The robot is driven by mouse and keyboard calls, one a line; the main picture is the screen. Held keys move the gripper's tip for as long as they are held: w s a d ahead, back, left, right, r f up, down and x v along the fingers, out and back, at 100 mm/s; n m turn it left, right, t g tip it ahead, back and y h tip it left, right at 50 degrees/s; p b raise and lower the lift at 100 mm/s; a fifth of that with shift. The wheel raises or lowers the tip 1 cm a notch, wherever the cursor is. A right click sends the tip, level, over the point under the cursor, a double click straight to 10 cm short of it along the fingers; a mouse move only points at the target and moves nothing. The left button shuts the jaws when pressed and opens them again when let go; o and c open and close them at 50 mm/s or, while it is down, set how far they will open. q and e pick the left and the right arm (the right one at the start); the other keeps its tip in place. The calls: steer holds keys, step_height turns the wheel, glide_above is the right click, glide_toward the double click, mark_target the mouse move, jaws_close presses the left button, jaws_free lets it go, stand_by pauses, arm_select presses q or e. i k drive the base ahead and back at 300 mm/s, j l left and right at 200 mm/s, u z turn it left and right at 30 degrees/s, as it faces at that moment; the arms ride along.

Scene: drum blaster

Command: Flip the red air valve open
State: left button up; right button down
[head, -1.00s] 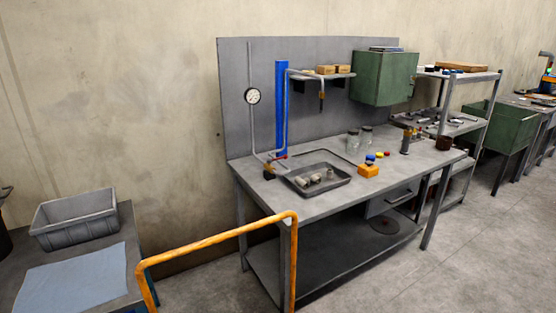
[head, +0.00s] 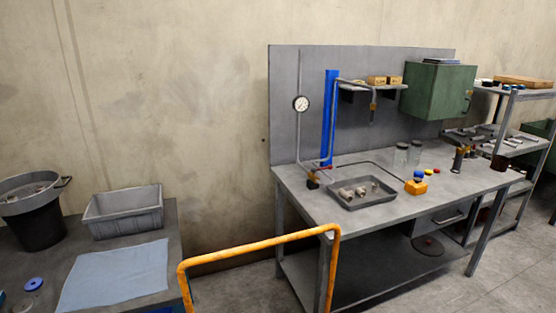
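The red air valve (head: 328,167) is a small red handle at the foot of the pipe, on the left rear of the workbench (head: 400,205). A dark and brass-coloured fitting (head: 313,180) sits just beside it. The valve is too small to tell how its handle is set. A round white gauge (head: 301,103) is on the pipe above, in front of the grey back panel (head: 285,130). Neither of my grippers is in view.
An orange rail (head: 260,243) stands in front of the bench's left end. A metal tray (head: 362,192) with small parts and a yellow-orange button box (head: 415,187) lie on the bench. At left, a table holds a grey bin (head: 125,212), blue cloth (head: 115,275) and black bucket (head: 38,225).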

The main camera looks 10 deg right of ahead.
mark_target(314, 169)
steer(key=i+l+u, duration=0.4)
steer(key=l, duration=0.2)
steer(key=i+l+u, duration=0.45)
steer(key=l, duration=0.25)
steer(key=i+l, duration=0.1)
steer(key=l, duration=0.3)
steer(key=i+l, duration=0.1)
steer(key=l, duration=0.3)
